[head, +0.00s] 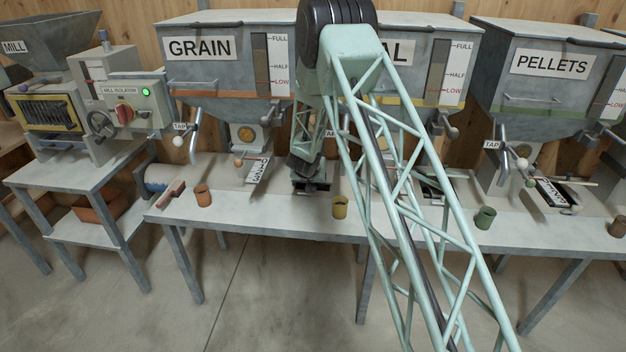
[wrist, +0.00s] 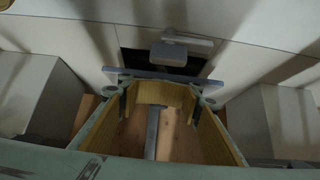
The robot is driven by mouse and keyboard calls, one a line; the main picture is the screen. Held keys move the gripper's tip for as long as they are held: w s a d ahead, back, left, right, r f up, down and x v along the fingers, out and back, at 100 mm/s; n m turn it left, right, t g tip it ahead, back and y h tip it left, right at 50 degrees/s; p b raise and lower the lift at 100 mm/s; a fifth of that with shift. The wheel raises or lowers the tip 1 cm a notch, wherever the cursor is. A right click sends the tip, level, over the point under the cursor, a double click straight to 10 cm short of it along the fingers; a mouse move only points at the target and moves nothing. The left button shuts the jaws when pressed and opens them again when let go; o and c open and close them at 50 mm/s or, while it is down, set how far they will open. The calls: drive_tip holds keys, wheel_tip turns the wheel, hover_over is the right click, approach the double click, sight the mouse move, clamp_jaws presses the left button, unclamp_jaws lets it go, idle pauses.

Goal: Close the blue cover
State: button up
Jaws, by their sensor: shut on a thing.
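My gripper (head: 311,184) is low over the bench, between the GRAIN hopper and the hopper whose label ends in AL. In the wrist view my gripper (wrist: 160,86) has its two fingers at a flat blue-grey plate (wrist: 150,74), which lies across the fingertips. The gripper is shut on this plate. It may be the blue cover, but its colour is dull and I cannot be sure. A dark opening (wrist: 140,38) shows just beyond the plate. In the head view my arm and gripper hide that spot.
A light lever (wrist: 182,50) is beyond the plate.

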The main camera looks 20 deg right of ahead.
drive_tip(key=shift+s+a+r+b, duration=0.1)
drive_tip(key=shift+s+a+r, duration=0.45)
drive_tip(key=shift+s, duration=0.8)
drive_tip(key=shift+s+a+r+b, duration=0.1)
drive_tip(key=shift+s+a+r, duration=0.5)
drive_tip(key=shift+s, duration=0.75)
drive_tip(key=shift+s+a+r+b, duration=0.1)
drive_tip(key=shift+s+a+r, duration=0.45)
drive_tip(key=shift+s, duration=0.8)
